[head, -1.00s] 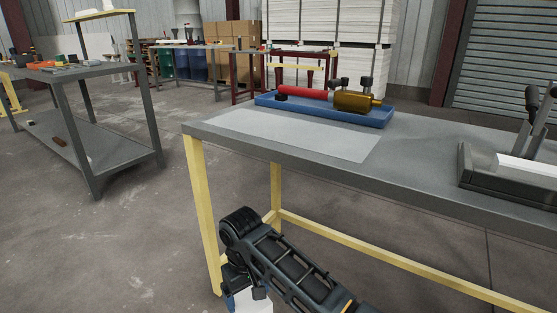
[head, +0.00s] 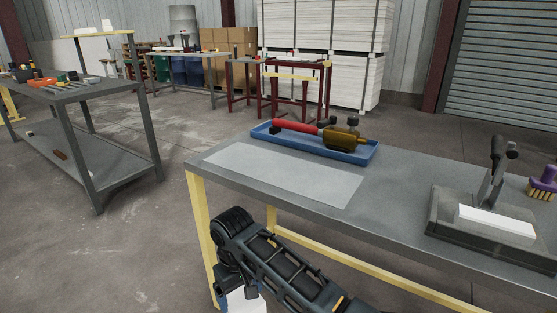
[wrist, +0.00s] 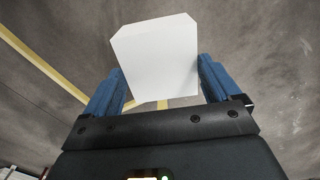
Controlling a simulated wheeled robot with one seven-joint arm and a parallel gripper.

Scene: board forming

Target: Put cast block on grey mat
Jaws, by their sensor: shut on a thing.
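The cast block (wrist: 158,60) is a white block with cut corners, held between the two blue fingers of my gripper (wrist: 160,88) in the wrist view. In the head view the block (head: 245,300) shows partly at the bottom edge, below the table top and by the yellow table leg; most of my gripper is hidden there. The grey mat (head: 280,174) is a flat light grey sheet on the left part of the table top. Its surface is bare. My gripper is apart from the mat, lower and in front of the table.
A blue tray (head: 268,142) with a red roller and a brass-coloured tool lies behind the mat. A dark fixture (head: 440,222) with a white piece and a purple brush (head: 543,181) are at the right. The table's front edge (head: 330,215) stands between my gripper and the mat.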

